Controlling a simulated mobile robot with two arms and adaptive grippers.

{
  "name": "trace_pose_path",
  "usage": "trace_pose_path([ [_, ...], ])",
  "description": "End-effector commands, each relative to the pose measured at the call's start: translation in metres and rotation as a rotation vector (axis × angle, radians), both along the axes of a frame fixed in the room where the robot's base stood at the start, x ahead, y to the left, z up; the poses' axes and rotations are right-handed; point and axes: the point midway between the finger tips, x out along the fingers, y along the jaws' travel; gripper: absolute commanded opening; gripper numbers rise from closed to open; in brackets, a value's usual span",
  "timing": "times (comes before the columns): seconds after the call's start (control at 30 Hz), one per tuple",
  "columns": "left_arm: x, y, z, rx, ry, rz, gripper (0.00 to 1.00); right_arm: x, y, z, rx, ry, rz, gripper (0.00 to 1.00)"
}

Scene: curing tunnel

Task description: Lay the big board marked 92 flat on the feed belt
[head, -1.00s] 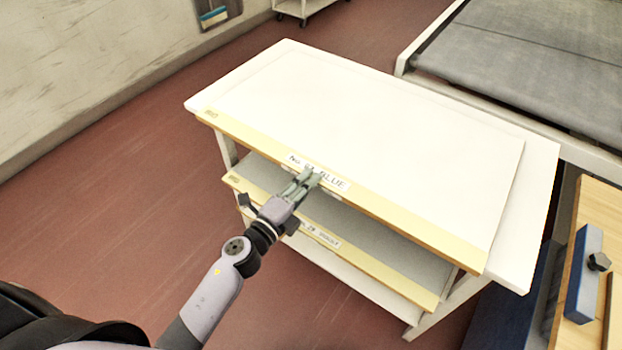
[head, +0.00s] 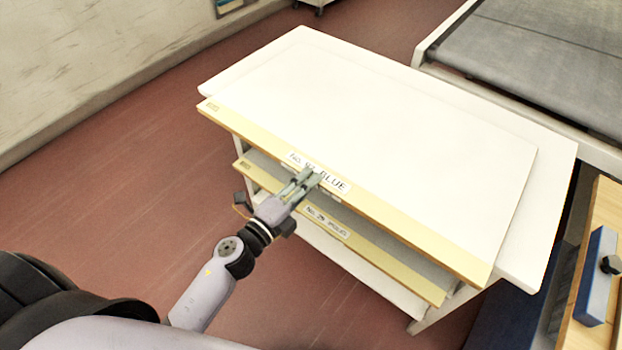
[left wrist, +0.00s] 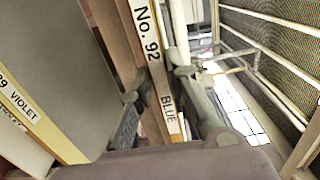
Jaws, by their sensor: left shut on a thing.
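The big board marked No. 92 BLUE (head: 400,140) is white with a yellow front strip. It lies flat on the white top of a rack (head: 555,190), its front edge jutting out past the rack's front. My left gripper (head: 308,178) is shut on the middle of that front edge, at the label. In the left wrist view the board's edge and label (left wrist: 147,40) stand between my two fingers (left wrist: 165,98). The grey feed belt (head: 545,62) is at the upper right, behind the rack. My right gripper is not in view.
A lower board marked 29 VIOLET (head: 345,235) lies on the shelf below, close under my left gripper. A wooden surface with a blue block (head: 597,275) stands at the right. Red floor (head: 120,190) is open at the left.

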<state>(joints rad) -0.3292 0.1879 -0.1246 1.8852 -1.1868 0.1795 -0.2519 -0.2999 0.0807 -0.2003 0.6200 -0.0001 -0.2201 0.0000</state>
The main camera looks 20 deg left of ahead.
Motion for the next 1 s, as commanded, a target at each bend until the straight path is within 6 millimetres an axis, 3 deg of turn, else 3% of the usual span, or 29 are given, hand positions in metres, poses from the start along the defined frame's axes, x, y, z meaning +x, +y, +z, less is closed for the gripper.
trace_pose_path([
  [1.0,-0.04,0.014,0.006,-0.003,-0.009,-0.002,0.0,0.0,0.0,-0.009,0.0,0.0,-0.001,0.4],
])
